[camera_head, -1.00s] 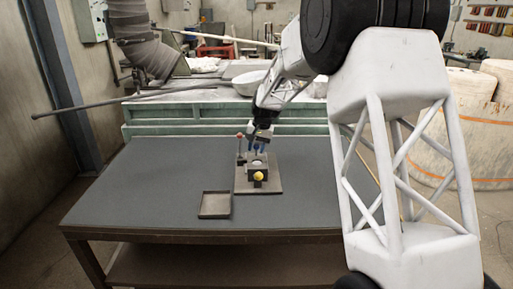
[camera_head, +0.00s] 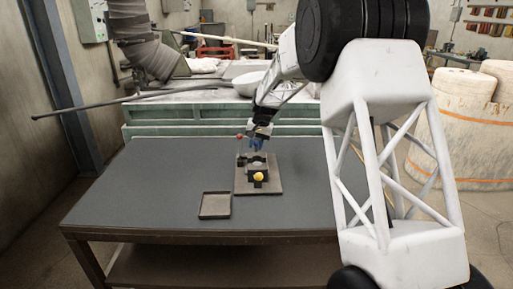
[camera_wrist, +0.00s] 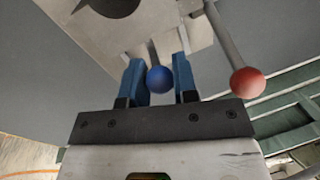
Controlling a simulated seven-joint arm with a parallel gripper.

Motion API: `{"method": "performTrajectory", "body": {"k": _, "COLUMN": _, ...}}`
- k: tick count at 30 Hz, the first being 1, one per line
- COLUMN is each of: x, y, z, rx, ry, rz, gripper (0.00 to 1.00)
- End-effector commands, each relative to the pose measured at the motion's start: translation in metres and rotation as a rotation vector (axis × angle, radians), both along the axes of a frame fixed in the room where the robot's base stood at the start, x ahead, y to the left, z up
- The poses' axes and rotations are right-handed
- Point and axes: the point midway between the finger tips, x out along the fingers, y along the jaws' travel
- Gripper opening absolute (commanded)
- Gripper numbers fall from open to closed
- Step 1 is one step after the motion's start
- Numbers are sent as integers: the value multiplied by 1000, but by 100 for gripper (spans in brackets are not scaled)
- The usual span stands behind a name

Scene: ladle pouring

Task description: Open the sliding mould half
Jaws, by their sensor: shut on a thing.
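The mould (camera_head: 258,177) sits on a grey base plate (camera_head: 273,187) on the table, with a yellow knob (camera_head: 258,176) at its near side. Its far part is partly covered by my gripper (camera_head: 257,147). In the wrist view, my gripper (camera_wrist: 160,82) has its blue fingers on either side of a blue ball knob (camera_wrist: 160,80) and is shut on it. A rod runs from this knob toward the mould. A red ball lever (camera_wrist: 247,82) stands beside the fingers; it also shows in the head view (camera_head: 239,136).
A shallow dark tray (camera_head: 215,205) lies left of the base plate. The left of the grey table (camera_head: 130,190) is clear. A green bench (camera_head: 180,122) with a pale bowl (camera_head: 248,84) and a long rod stands behind.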

Motion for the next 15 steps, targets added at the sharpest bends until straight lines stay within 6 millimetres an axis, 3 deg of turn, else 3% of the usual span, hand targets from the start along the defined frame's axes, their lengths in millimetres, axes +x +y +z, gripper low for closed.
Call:
{"method": "performTrajectory", "body": {"k": 7, "x": 39, "y": 1, "z": 0, "rx": 0, "ry": -2, "rz": 0, "gripper": 0}}
{"method": "performTrajectory", "body": {"k": 15, "x": 51, "y": 1, "z": 1, "rx": 0, "ry": -3, "rz": -1, "gripper": 0}}
